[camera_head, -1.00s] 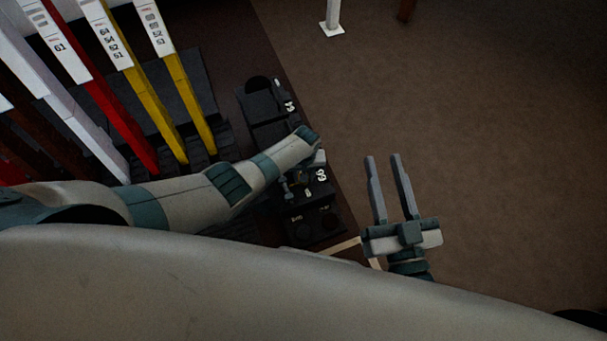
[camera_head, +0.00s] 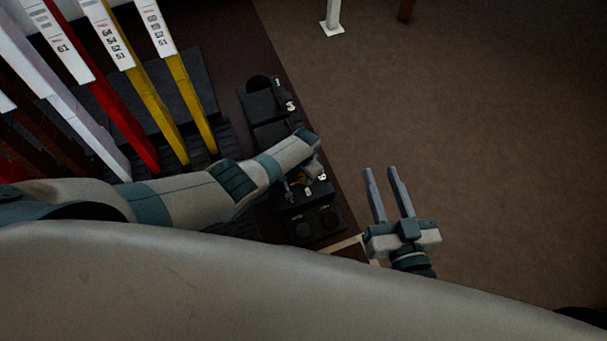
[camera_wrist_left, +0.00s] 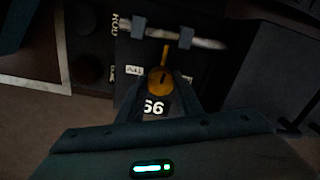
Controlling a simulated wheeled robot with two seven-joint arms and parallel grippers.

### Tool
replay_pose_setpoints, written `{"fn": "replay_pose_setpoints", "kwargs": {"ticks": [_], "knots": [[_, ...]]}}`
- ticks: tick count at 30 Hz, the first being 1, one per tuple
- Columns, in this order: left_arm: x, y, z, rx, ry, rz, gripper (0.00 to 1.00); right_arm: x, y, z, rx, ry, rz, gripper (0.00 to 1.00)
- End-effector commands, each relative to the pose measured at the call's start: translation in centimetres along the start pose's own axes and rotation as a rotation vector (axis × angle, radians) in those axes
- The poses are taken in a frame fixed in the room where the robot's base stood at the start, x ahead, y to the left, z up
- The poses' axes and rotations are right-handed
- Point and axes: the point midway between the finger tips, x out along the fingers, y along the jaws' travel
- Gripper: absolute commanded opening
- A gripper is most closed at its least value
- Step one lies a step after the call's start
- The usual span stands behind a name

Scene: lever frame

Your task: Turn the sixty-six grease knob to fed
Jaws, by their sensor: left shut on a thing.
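The sixty-six grease knob (camera_wrist_left: 159,82) is a round brass-orange knob with a narrow pointer, on a dark box. In the left wrist view its pointer points up, between two small white labels too small to read surely. A white "66" plate (camera_wrist_left: 154,106) sits just below it. My left gripper (camera_wrist_left: 160,88) is shut on the knob, one finger on each side. In the head view my left gripper (camera_head: 296,188) reaches over the same box and partly hides it. My right gripper (camera_head: 384,184) is open and empty, over the floor at right.
A pale rod (camera_wrist_left: 185,38) in dark holders crosses the box above the knob, near a "ROD" label. Another dark box (camera_head: 266,105) stands behind. Red, yellow and white levers (camera_head: 185,95) rise at left. Floor at right (camera_head: 480,130) is clear.

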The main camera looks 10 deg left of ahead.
Motion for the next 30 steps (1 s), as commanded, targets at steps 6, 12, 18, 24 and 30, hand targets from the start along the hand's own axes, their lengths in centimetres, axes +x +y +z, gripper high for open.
{"fn": "replay_pose_setpoints", "kwargs": {"ticks": [6,12,18,24,30], "knots": [[0.0,-0.04,0.03,0.207,0.004,-0.001,0.1,-0.02,0.2,0.26,0.0,-0.017,0.004,0.31],[0.01,-0.05,0.03,0.397,0.008,-0.001,0.1,-0.02,0.36,0.51,0.0,-0.028,0.007,0.31],[0.02,-0.03,0.02,0.586,0.013,0.0,0.1,-0.01,0.36,0.42,0.0,-0.022,0.006,0.31],[0.02,-0.01,-0.03,0.776,0.018,-0.001,0.1,0.02,0.14,0.07,0.0,-0.002,0.003,0.31],[0.05,-0.08,0.01,0.966,0.021,-0.001,0.1,0.05,-0.24,-0.47,0.0,0.03,-0.003,0.31]]}}
